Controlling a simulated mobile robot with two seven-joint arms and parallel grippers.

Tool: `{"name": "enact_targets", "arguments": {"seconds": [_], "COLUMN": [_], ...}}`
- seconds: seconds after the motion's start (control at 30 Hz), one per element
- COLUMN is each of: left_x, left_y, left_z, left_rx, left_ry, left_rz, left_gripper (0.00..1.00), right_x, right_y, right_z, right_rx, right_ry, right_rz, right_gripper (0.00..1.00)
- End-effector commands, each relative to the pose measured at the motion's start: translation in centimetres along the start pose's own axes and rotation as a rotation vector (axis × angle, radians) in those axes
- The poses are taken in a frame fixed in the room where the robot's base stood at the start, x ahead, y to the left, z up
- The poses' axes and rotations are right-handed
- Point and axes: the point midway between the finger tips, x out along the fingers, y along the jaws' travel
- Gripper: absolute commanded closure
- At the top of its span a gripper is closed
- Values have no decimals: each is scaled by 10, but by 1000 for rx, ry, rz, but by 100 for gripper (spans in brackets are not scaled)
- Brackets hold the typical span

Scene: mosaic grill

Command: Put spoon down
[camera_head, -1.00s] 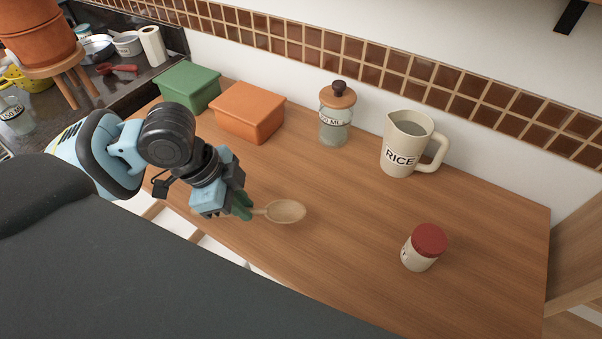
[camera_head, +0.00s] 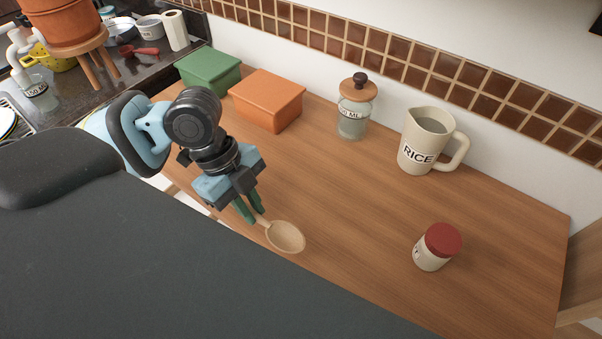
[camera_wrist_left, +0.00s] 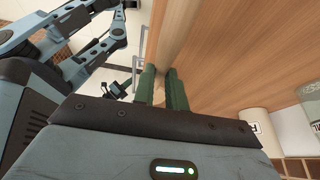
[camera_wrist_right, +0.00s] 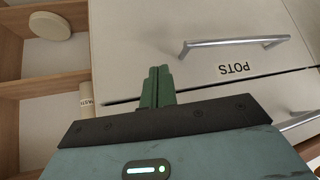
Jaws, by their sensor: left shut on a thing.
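A wooden spoon (camera_head: 286,237) is low over the near left part of the wooden counter in the head view, its bowl toward lower right. I cannot tell whether the bowl touches the counter. My left gripper (camera_head: 250,211) is shut on the spoon's handle, with green fingers pointing down. In the left wrist view its fingers (camera_wrist_left: 163,84) stand slightly apart in front of the wooden surface. My right gripper (camera_wrist_right: 158,84) shows only in its wrist view, its fingers together and empty, in front of a drawer marked POTS.
On the counter (camera_head: 365,250) stand a green box (camera_head: 209,70), an orange box (camera_head: 267,98), a glass jar (camera_head: 355,112), a RICE pitcher (camera_head: 426,142) and a red-lidded jar (camera_head: 438,247).

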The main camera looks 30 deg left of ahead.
Motion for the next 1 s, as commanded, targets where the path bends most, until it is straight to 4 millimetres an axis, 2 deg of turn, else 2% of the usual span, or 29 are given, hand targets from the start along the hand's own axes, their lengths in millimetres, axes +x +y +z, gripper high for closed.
{"name": "enact_targets", "arguments": {"seconds": [0.03, 0.3, 0.5, 0.93, 1.0], "left_x": [0, 7, 12, 14, 22], "left_y": [-14, -75, -107, -124, -124], "left_z": [-2, -4, -3, -4, 0], "left_rx": [1, 0, -2, -2, -3], "left_ry": [5, 2, 0, 0, -2], "left_rz": [-6, -3, -1, -1, 3], "left_gripper": [100, 100, 100, 100, 100], "right_x": [0, 0, 0, 0, 0], "right_y": [0, 0, 0, 1, 1], "right_z": [-1, -1, 0, 2, 3], "right_rx": [2, 2, 2, -6, -6], "right_ry": [2, 2, 0, -4, -6], "right_rz": [0, 0, 0, -1, -1], "right_gripper": [100, 100, 100, 100, 100]}}
